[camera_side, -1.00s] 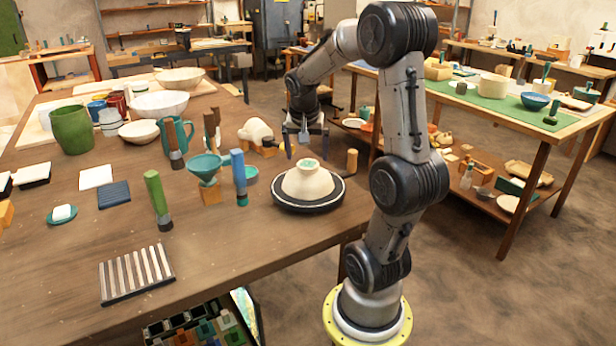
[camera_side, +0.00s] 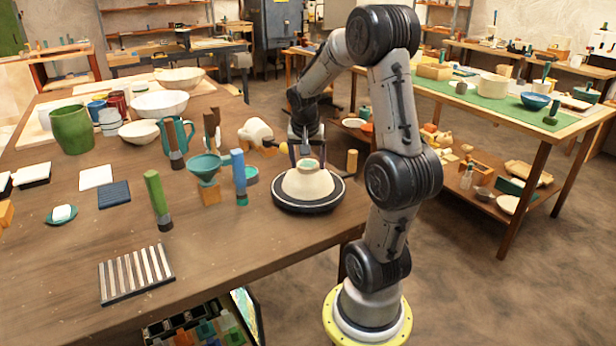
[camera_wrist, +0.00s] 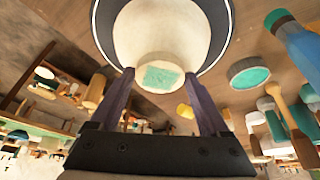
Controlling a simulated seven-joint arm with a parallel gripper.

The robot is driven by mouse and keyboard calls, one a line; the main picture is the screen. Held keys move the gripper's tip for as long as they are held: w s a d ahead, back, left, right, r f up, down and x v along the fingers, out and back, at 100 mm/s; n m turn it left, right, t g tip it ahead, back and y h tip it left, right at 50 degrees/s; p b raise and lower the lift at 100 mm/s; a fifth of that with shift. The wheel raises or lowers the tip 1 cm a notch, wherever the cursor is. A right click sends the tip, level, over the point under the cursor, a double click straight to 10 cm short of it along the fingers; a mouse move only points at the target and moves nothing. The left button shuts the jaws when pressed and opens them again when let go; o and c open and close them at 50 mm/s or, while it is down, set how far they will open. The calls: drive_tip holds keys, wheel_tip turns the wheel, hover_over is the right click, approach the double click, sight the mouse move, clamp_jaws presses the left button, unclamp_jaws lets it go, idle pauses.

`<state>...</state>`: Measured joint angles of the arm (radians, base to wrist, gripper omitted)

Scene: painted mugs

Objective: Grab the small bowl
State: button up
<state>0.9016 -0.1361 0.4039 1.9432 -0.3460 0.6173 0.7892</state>
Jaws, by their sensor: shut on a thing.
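The small bowl (camera_side: 303,186) is cream and sits upside down on a round dark turntable (camera_side: 308,208) near the table's front right edge. Its raised foot, with a green patch, faces up. The bowl also fills the top middle of the wrist view (camera_wrist: 158,32). My gripper (camera_side: 307,162) is above the bowl, pointing down, with its two fingers on either side of the foot. In the wrist view my gripper (camera_wrist: 163,80) is shut on that foot. The bowl's rim is mouth-down on the turntable.
A wooden cylinder (camera_side: 352,161) stands behind the turntable to the right. A blue-topped tool (camera_side: 239,177), a teal funnel-shaped cup (camera_side: 205,167) and a small teal dish (camera_side: 251,175) stand to the left. A white rounded form (camera_side: 256,131) lies behind.

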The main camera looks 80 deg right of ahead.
clamp_jaws()
drive_tip(key=shift+r, duration=0.1)
